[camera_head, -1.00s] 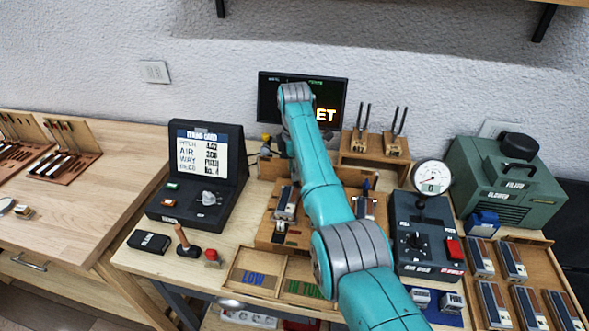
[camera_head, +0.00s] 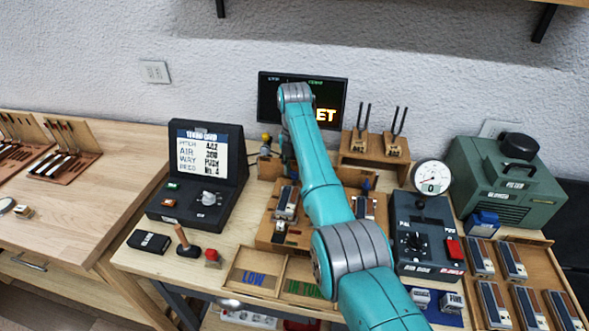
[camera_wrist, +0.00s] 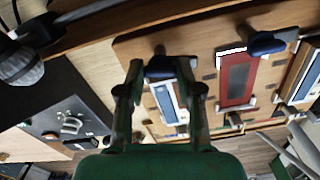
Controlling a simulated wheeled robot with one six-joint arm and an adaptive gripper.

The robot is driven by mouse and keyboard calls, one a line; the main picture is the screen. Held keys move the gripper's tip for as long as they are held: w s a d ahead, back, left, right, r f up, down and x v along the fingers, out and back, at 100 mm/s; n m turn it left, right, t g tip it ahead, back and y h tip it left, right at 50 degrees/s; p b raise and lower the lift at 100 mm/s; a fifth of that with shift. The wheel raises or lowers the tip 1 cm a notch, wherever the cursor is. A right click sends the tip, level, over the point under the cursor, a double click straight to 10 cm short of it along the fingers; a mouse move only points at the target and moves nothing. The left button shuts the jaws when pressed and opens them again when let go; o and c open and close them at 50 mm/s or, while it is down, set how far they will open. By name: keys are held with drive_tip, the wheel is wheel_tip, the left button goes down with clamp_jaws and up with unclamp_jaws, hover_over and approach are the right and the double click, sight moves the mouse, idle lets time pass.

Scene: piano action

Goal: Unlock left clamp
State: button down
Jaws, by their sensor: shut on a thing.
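The left clamp's dark blue handle (camera_wrist: 160,69) shows in the wrist view between the fingertips of my green gripper (camera_wrist: 160,66). The fingers are closed on it. The handle sits at the edge of a wooden fixture board (camera_wrist: 136,46), beside a reed block with a pale, blue-edged plate (camera_wrist: 170,103). The right clamp's blue handle (camera_wrist: 263,43) is to the right, near a red-topped block (camera_wrist: 236,82). In the head view my arm hides my gripper and the left clamp; the board shows at its left side (camera_head: 265,241).
A tuning-card case (camera_head: 205,170) stands left of the board. The air box with a gauge (camera_head: 428,235) and a tray of several blocks (camera_head: 543,262) are at the right. Low and in-tune bins (camera_head: 240,283) lie in front.

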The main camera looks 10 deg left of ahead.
drive_tip(key=shift+n, duration=1.2)
drive_tip(key=c, duration=0.8)
unclamp_jaws()
drive_tip(key=shift+o, duration=0.2)
wheel_tip(320, 180, up, 12)
drive_tip(key=shift+s, duration=0.1)
